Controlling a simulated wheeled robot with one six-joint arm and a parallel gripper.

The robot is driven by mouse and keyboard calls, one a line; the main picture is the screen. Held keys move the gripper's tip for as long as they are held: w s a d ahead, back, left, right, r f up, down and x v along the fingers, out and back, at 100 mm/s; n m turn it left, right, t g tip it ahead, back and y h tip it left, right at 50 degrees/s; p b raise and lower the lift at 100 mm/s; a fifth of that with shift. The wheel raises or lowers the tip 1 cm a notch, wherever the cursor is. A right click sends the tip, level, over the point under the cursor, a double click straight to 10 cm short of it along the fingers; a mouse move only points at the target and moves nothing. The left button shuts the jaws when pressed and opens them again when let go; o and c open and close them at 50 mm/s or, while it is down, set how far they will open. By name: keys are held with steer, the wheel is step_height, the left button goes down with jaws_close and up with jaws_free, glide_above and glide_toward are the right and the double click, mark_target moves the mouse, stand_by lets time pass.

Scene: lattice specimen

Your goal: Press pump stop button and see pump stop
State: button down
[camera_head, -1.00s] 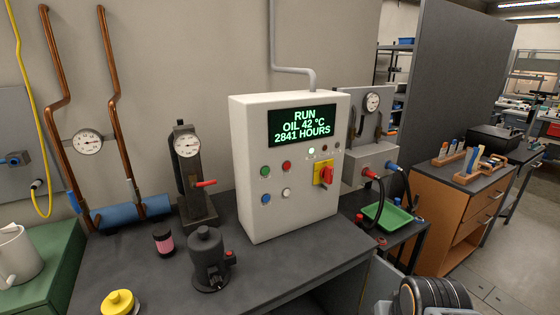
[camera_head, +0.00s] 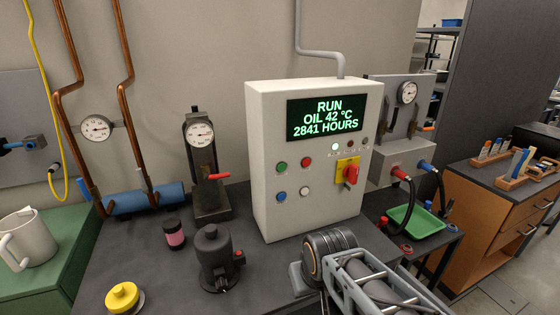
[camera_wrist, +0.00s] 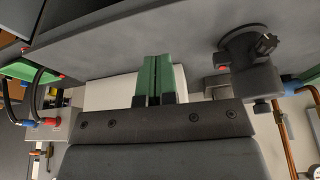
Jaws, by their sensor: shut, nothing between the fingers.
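A white control cabinet (camera_head: 265,150) stands on the bench. Its display (camera_head: 326,117) reads RUN, OIL 42 °C, 2841 HOURS in green. A pale green lamp (camera_head: 335,146) below the display is lit. Its front has a green button (camera_head: 282,167), a red button (camera_head: 307,161), a blue button (camera_head: 281,196), a white button (camera_head: 306,191) and a red rotary switch (camera_head: 351,174) on a yellow plate. In the wrist view my gripper (camera_wrist: 153,62) has its green fingers shut and empty, with a white surface partly hidden behind them. The head view shows my arm at lower right, not the fingertips.
A black pump-like unit (camera_head: 216,260), a small jar (camera_head: 174,232), a yellow-topped item (camera_head: 123,297) and a gauge stand (camera_head: 203,170) are on the bench left of the cabinet. A green tray (camera_head: 412,219) lies to the right. Bench space before the cabinet is partly covered by my arm.

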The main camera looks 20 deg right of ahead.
mark_target(306, 163)
stand_by(0.3)
steer(key=w+d+r+m+t+y+b, duration=0.1)
steer(key=w+d+r+m+y, duration=0.3)
steer(key=w, duration=0.4)
steer(key=w+d+r+m+t+y+b, duration=0.1)
steer(key=w+d+r+m+t+y, duration=0.3)
steer(key=w+d+r+m, duration=0.3)
step_height(306, 163, up, 3)
steer(key=shift+w+d+f+m+y, duration=0.2)
steer(key=shift+w+m+y, duration=0.35)
steer(key=shift+m+y, duration=0.15)
steer(key=shift+w, duration=0.1)
steer(key=shift+w+a+p, duration=0.2)
steer(key=shift+w+p, duration=0.3)
steer(key=shift+w, duration=0.95)
steer(key=shift+w+a+p, duration=0.15)
steer(key=shift+w+p, duration=0.4)
steer(key=shift+w, duration=0.85)
steer(key=shift+w+a+p, duration=0.2)
steer(key=shift+w+p, duration=0.3)
steer(key=shift+w, duration=0.95)
steer(key=shift+w, duration=0.1)
